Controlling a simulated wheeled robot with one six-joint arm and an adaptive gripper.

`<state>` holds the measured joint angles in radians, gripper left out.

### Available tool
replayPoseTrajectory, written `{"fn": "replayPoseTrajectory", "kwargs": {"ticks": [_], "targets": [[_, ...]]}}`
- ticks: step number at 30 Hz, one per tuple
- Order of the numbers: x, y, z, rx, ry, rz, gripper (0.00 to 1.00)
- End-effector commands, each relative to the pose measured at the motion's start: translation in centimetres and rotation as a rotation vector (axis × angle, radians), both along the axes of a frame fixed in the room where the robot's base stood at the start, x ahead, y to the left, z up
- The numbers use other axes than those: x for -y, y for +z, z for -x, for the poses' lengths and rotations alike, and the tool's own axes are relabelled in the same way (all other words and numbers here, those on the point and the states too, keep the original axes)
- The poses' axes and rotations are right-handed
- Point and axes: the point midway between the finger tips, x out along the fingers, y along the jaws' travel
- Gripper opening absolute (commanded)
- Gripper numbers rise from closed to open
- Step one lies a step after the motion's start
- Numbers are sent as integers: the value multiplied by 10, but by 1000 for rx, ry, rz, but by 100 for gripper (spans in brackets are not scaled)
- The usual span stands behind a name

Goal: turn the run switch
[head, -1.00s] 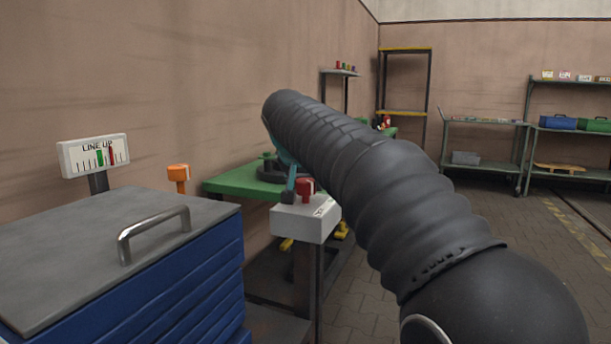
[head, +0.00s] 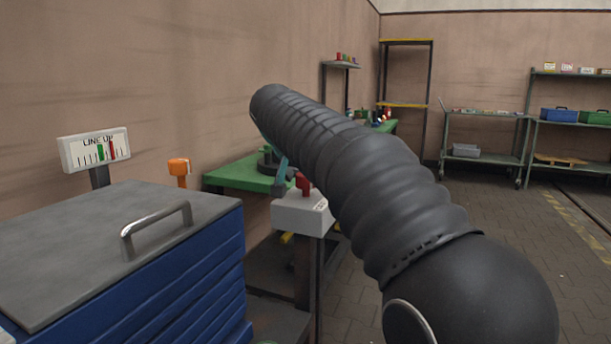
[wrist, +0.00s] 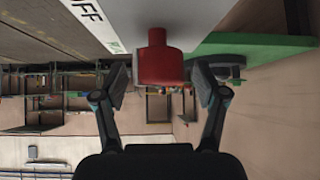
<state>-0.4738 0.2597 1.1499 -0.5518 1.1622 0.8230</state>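The run switch is a red knob (head: 304,184) on top of a white box (head: 298,216) on a post. In the wrist view the red knob (wrist: 161,62) fills the space ahead, by a white panel with partly visible black lettering (wrist: 88,12). My gripper (head: 280,187) is beside the knob in the head view, its upper part hidden by my arm. In the wrist view my gripper (wrist: 160,85) is open, one finger on each side of the knob, with visible gaps. Whether the fingertips reach fully around it I cannot tell.
A blue drawer cabinet (head: 195,285) with a metal handle stands at the left. Behind it are a LINE UP gauge (head: 95,150) and an orange device (head: 179,167). A green table (head: 235,174) lies behind the white box.

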Motion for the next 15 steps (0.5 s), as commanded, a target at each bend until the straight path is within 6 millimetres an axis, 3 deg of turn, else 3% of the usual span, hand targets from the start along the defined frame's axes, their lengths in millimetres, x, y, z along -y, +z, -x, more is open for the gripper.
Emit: {"fn": "replayPoseTrajectory", "kwargs": {"ticks": [10, 15], "targets": [[-1, 3, 3, 1, 1, 1, 73], [-5, 20, 18, 3, 1, -1, 73]]}}
